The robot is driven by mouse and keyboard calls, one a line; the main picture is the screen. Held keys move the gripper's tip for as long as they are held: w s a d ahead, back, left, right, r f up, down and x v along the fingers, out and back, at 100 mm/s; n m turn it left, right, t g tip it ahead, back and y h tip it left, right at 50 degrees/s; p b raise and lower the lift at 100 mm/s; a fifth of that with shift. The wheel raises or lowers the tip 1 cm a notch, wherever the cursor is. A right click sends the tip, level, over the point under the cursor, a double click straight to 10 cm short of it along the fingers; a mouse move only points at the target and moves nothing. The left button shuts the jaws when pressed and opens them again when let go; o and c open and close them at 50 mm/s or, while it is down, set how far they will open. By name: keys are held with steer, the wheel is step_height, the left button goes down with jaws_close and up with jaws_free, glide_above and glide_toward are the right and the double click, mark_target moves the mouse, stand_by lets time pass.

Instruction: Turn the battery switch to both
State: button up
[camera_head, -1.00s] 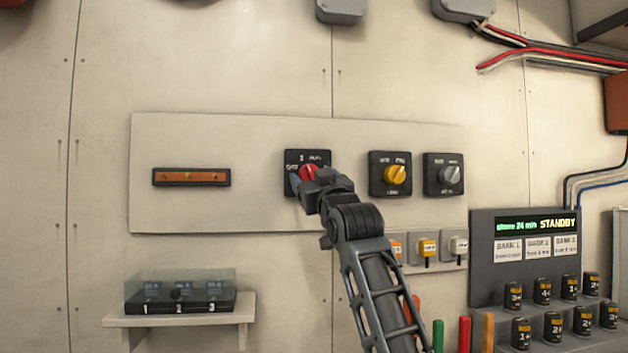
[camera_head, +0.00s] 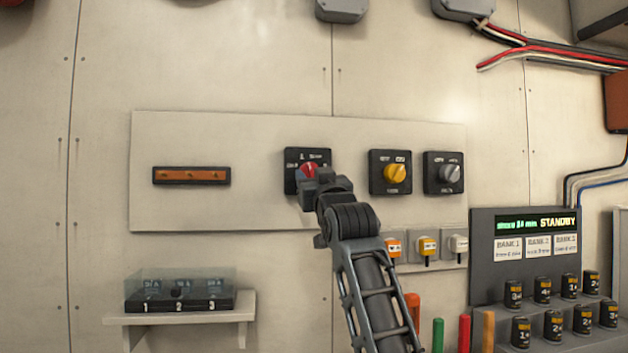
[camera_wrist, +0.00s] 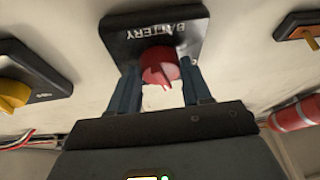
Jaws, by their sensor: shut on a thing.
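The battery switch is a black square plate (camera_head: 322,157) with a red knob (camera_head: 309,168), on the pale wall panel. In the wrist view the plate (camera_wrist: 118,40) reads "BATTERY" upside down, and the red knob (camera_wrist: 160,66) sits between the two fingers. My gripper (camera_head: 303,180) is at the switch from below and shut on the red knob; it also shows in the wrist view (camera_wrist: 160,82). The gripper hides the lower part of the plate in the head view. The small position labels are too blurred to read surely.
A yellow-knob switch (camera_head: 397,173) and a grey-knob switch (camera_head: 449,174) sit to the right. An orange bar (camera_head: 191,176) is to the left. Below are a shelf (camera_head: 180,320) with a clear-covered box, small toggles (camera_head: 427,247) and a display unit (camera_head: 535,223) reading STANDBY.

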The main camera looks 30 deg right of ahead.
steer(key=m+h+b, duration=0.1)
steer(key=m, duration=0.1)
steer(key=m+h, duration=0.1)
steer(key=m, duration=0.1)
steer(key=m+g+h+b, duration=0.1)
steer(key=m, duration=0.2)
steer(key=shift+w+a+f+h+b, duration=0.1)
steer(key=shift+a+f+h+b, duration=0.05)
steer(key=shift+a+h+b, duration=0.25)
steer(key=shift+m+g+h+b, duration=0.6)
steer(key=shift+m+h+b, duration=0.45)
steer(key=shift+m, duration=1.25)
steer(key=shift+r, duration=0.2)
steer(key=o, duration=1.1)
steer(key=shift+c, duration=0.2)
steer(key=v, duration=0.7)
steer(key=shift+s+a+f+b, duration=0.15)
steer(key=shift+s+a+b, duration=0.05)
steer(key=shift+s+b, duration=0.15)
